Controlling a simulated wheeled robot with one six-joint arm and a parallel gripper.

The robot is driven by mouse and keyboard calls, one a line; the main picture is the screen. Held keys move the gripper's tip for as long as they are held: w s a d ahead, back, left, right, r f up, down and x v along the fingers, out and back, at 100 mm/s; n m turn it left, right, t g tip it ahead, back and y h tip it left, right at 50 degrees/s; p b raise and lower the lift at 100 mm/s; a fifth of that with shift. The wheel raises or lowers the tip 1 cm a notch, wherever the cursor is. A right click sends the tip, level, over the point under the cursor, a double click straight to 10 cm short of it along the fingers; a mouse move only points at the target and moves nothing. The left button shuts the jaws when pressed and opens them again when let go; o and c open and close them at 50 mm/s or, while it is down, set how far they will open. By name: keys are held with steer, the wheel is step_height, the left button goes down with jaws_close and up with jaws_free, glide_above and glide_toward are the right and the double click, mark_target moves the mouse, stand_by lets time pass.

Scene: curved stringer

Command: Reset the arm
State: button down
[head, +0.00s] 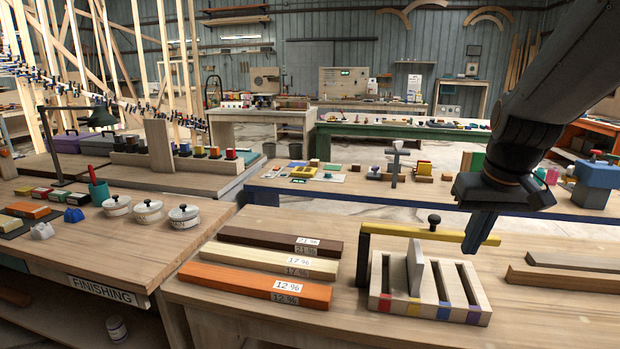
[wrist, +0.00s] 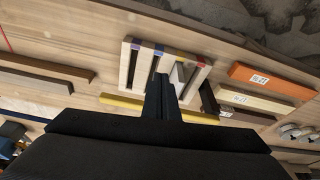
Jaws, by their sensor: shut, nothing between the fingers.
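My gripper (head: 480,232) hangs from my arm at the right of the head view, over the far right part of a slotted wooden block. Its dark fingers are together with nothing between them. In the wrist view my gripper (wrist: 159,85) points at the same slotted block (wrist: 128,62). The slotted block (head: 432,310) has red, yellow, blue and purple marks along its front. A pale flat piece (head: 415,265) stands upright in one of its slots. A yellow bar (head: 400,232) with a black knob runs behind and above the block. Whether my gripper touches the bar cannot be told.
Dark, pale and orange bars (head: 255,291) with percent labels lie left of the block. Brown strips (head: 565,278) lie at the right. Three white lidded pots (head: 148,212) stand on the finishing bench. Bare tabletop (head: 350,340) shows in front.

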steer(key=s+a+f+n+g, duration=0.1)
steer(key=s+a+f+g, duration=0.1)
steer(key=s+a+f, duration=0.9)
step_height(320, 180, down, 3)
steer(key=shift+a+f+g, duration=0.1)
steer(key=shift+a+g, duration=0.2)
steer(key=shift+a, duration=0.15)
